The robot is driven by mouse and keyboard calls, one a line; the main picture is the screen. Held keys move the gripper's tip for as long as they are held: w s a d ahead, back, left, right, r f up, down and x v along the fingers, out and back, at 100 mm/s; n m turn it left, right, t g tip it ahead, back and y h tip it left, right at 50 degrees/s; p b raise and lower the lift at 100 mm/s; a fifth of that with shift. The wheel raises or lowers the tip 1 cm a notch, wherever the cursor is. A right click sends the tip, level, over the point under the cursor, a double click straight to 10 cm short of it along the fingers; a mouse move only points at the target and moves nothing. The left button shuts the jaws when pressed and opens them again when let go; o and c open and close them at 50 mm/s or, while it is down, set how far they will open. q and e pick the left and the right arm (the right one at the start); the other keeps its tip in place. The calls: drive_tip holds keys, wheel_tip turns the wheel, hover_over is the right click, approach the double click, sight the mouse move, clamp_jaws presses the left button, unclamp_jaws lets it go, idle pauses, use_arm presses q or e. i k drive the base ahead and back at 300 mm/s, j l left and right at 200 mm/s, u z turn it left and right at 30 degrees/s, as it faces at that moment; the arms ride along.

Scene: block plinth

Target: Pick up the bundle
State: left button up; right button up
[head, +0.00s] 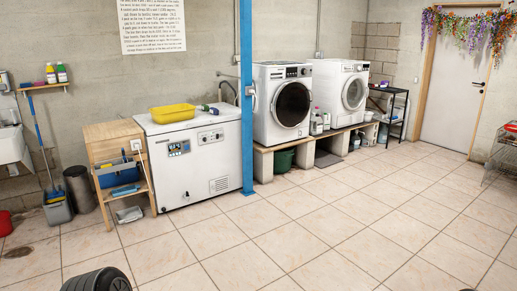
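I cannot make out anything that is clearly a bundle in the head view. A folded grey-white item (130,214) lies on the low shelf of the wooden stand, too small to tell what it is. Neither of my grippers is in view.
A yellow tub (172,113) sits on a white chest-type appliance (190,165) beside the wooden stand (112,131). A blue post (246,95) stands right of it. Two white front-loading machines (283,105) stand on a block plinth (262,160). The tiled floor (320,235) ahead is clear.

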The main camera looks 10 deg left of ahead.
sight(212, 111)
drive_tip(key=i, duration=1.7)
drive_tip(key=i+u, duration=0.1)
drive_tip(key=i, duration=0.75)
drive_tip(key=i+l, duration=0.1)
drive_tip(key=i, duration=0.75)
drive_tip(key=i+l, duration=0.1)
drive_tip(key=i, duration=0.75)
drive_tip(key=i+l+u, duration=0.1)
drive_tip(key=i, duration=0.75)
drive_tip(key=i+l, duration=0.15)
drive_tip(key=i, duration=0.7)
drive_tip(key=i+l+u, duration=0.1)
drive_tip(key=i+u, duration=0.15)
drive_tip(key=i, duration=0.25)
drive_tip(key=i+l+u, duration=0.25)
drive_tip(key=i, duration=0.25)
